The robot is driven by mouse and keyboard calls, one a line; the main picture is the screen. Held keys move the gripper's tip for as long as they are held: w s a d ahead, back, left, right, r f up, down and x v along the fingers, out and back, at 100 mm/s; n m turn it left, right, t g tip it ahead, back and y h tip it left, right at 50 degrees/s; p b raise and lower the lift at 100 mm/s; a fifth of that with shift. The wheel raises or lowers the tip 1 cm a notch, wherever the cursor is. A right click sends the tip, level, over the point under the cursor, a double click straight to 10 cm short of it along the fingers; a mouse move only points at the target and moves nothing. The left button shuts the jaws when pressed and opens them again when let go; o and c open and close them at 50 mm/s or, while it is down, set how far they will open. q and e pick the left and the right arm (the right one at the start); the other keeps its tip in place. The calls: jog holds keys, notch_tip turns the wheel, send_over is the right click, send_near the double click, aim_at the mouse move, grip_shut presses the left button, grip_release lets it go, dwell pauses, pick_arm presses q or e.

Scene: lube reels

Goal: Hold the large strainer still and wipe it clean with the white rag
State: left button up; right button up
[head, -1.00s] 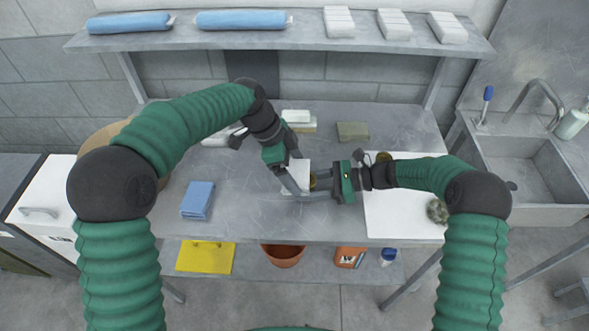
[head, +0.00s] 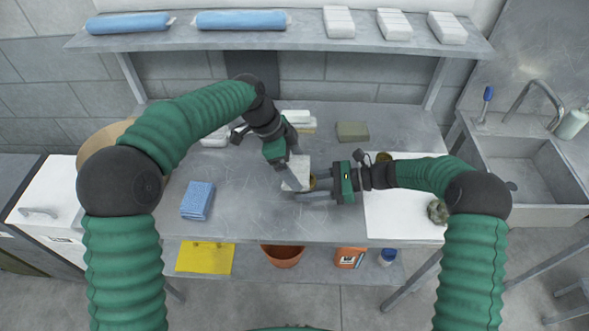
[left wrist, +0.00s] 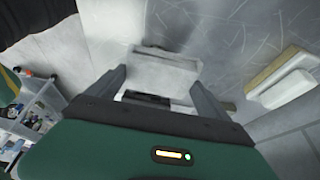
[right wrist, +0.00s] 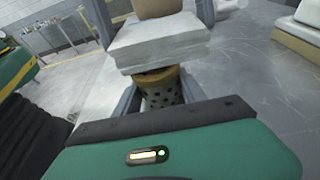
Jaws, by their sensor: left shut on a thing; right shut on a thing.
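The large strainer (right wrist: 160,90) is a brass-coloured perforated cylinder with a rim, standing between my right gripper's fingers. In the head view only a small part of the strainer (head: 313,184) shows. My right gripper (head: 312,188) is shut on it from the right. The white rag (head: 299,172) is a folded pad held by my left gripper (head: 291,181), which is shut on it. In the left wrist view the rag (left wrist: 165,70) sits between the fingers.
Folded blue cloths (head: 197,200) lie at the table's left. White blocks (head: 295,116) and a grey-green block (head: 352,131) stand at the back. A white mat (head: 400,222) lies at right, with a mesh ball (head: 437,211) on it. The table's front middle is clear.

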pick_arm(q)
jog(key=shift+w, duration=0.25)
jog(key=shift+s+r, duration=0.1)
jog(key=shift+s, duration=1.4)
jog(key=shift+w, duration=1.5)
jog(key=shift+s, duration=1.55)
jog(key=shift+w, duration=1.6)
jog(key=shift+s, duration=1.55)
jog(key=shift+w+f, duration=0.2)
jog(key=shift+w, duration=1.2)
jog(key=shift+s, duration=1.4)
jog(key=shift+w+r, duration=0.1)
jog(key=shift+w, duration=1.4)
jog(key=shift+s, duration=1.55)
